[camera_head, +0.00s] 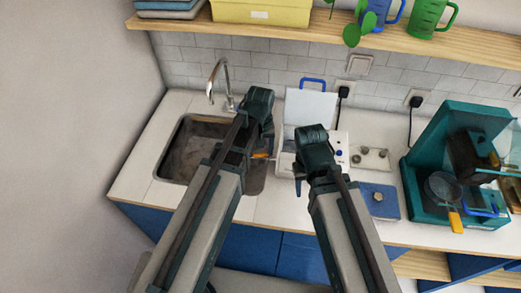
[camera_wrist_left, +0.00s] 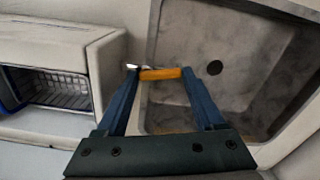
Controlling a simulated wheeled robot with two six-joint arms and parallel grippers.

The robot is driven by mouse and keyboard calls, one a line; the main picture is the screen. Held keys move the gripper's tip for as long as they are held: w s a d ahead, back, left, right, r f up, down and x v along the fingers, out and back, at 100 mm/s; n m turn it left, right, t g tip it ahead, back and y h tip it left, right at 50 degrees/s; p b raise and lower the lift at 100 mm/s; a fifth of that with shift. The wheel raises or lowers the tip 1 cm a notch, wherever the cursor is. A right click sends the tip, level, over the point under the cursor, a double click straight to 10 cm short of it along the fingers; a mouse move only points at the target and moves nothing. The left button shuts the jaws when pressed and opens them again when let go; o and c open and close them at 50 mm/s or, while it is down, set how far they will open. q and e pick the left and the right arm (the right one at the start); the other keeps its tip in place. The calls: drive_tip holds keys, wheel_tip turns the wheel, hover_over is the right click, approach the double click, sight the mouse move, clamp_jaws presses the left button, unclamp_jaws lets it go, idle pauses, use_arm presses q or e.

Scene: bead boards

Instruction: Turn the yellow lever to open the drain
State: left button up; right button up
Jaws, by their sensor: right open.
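The yellow lever (camera_wrist_left: 160,73) sticks out from the side of the white fryer-like appliance (camera_wrist_left: 98,45) toward the sink. It also shows as a small orange piece in the head view (camera_head: 260,155). My left gripper (camera_wrist_left: 160,70) is open, its fingers wide apart, with the lever lying across the gap between the tips. I cannot tell whether a finger touches it. In the head view my left gripper (camera_head: 268,150) is beside the appliance (camera_head: 286,160), partly hidden by its own arm. My right gripper (camera_head: 299,185) is open and empty, in front of the appliance.
The sink (camera_head: 185,150) with its faucet (camera_head: 222,85) is left of the appliance; its dark drain hole (camera_wrist_left: 214,68) shows. A wire basket (camera_wrist_left: 62,90) sits inside the appliance. Right are a knob panel (camera_head: 372,158), a blue scale (camera_head: 378,205) and a teal coffee machine (camera_head: 425,190).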

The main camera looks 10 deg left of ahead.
use_arm(q)
drive_tip(key=c, duration=0.3)
drive_tip(key=shift+w+m, duration=0.15)
drive_tip(key=shift+m, duration=0.65)
drive_tip(key=shift+w+m, duration=0.15)
drive_tip(key=shift+m, duration=0.65)
drive_tip(key=o, duration=1.1)
drive_tip(key=shift+r, duration=0.1)
wheel_tip(320, 180, up, 14)
drive_tip(key=p, duration=1.3)
drive_tip(key=shift+p, duration=0.4)
use_arm(e)
wheel_tip(320, 180, up, 14)
use_arm(q)
drive_tip(key=shift+f, duration=0.2)
use_arm(e)
drive_tip(key=shift+f, duration=0.15)
